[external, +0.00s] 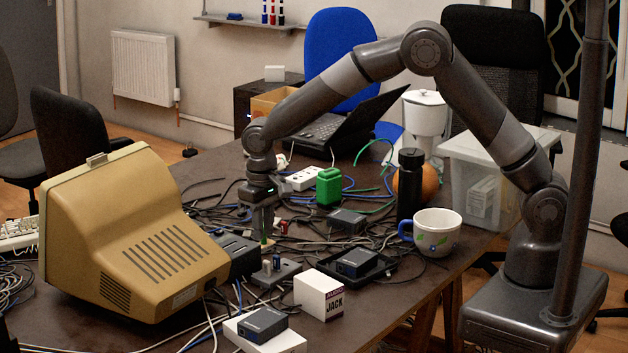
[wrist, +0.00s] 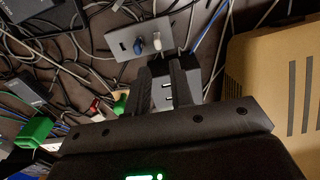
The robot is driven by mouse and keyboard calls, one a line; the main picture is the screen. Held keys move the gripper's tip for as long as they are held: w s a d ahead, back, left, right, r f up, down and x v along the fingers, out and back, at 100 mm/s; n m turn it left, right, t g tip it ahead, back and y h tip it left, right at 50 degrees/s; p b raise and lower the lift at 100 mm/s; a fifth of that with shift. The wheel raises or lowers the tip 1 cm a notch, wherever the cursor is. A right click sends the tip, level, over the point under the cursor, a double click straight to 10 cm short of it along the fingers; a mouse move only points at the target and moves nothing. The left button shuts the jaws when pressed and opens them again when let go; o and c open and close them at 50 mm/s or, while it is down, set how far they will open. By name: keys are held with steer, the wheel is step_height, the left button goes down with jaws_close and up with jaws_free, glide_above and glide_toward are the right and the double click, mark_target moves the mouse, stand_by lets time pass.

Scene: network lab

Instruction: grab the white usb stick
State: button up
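The white usb stick (wrist: 157,41) stands in a grey hub (wrist: 185,22) beside a blue usb stick (wrist: 139,46). In the external view the grey hub (external: 288,275) is on the table, right of the beige monitor, with the small white stick (external: 266,267) left of the blue one (external: 277,262). My gripper (wrist: 160,67) has its two fingers apart, with a gap between them and nothing held. In the external view my gripper (external: 265,235) points down, above and behind the hub, apart from the sticks.
A beige monitor (external: 130,235) stands close to the left. A dark box (external: 237,255) is beside the hub. A white box (external: 321,295), black tray with a device (external: 357,263) and mug (external: 436,232) are to the right. Cables cover much of the table.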

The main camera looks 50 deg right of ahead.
mark_target(267, 261)
steer(key=f, duration=0.9)
steer(key=shift+s+d+f, duration=0.15)
steer(key=shift+s+f, duration=0.05)
steer(key=shift+f, duration=0.15)
steer(key=shift+c, duration=0.5)
jaws_close()
